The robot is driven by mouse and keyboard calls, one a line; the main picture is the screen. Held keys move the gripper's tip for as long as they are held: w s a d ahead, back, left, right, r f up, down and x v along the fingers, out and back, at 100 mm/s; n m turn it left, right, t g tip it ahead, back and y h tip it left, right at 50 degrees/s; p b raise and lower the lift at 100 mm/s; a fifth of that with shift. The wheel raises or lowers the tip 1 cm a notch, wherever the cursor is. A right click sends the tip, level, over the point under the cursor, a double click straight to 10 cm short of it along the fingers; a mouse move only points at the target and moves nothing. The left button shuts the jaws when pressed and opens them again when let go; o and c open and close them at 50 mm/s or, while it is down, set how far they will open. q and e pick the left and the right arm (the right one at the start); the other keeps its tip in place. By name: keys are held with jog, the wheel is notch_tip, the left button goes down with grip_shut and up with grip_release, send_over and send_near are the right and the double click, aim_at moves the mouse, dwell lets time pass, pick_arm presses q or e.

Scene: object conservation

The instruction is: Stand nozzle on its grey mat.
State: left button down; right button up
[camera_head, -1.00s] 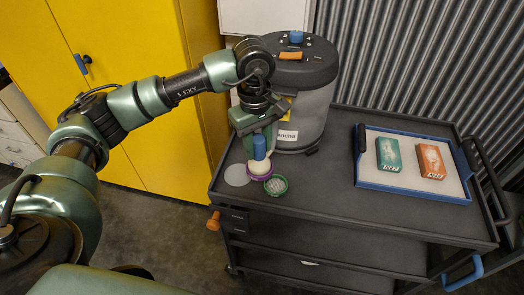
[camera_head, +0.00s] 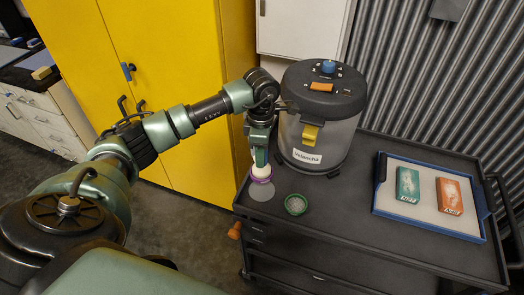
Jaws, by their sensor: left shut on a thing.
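The nozzle (camera_head: 260,170) is a pale, cream-coloured piece with a purple ring around its lower end. My left gripper (camera_head: 260,156) reaches down from above and is shut on its upper part, which the fingers mostly hide. The nozzle looks roughly upright. The round grey mat (camera_head: 261,193) lies flat at the near-left corner of the cart top. The purple ring shows just above the mat in the picture, over its far edge; I cannot tell the exact height gap. My right gripper is out of view.
A green-rimmed round piece (camera_head: 296,204) lies just right of the mat on the dark cart (camera_head: 345,215). A large grey canister (camera_head: 318,130) stands close behind. A blue-edged tray (camera_head: 425,222) with a green box (camera_head: 407,187) and an orange box (camera_head: 449,196) is at right.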

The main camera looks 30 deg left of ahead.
aim_at(261, 172)
pick_arm(q)
notch_tip(261, 172, down, 7)
jog(key=b, duration=0.4)
jog(key=shift+r, duration=0.15)
jog(key=shift+f+b, duration=0.45)
jog(key=shift+b, duration=0.05)
jog(key=shift+f+b, duration=0.55)
jog(key=shift+f, duration=0.05)
jog(key=c, duration=0.9)
grip_release()
jog(key=shift+r, duration=0.1)
notch_tip(261, 172, up, 7)
jog(key=shift+f+b, duration=0.1)
jog(key=shift+b, duration=0.9)
jog(key=shift+r, duration=0.5)
jog(key=shift+d, duration=0.1)
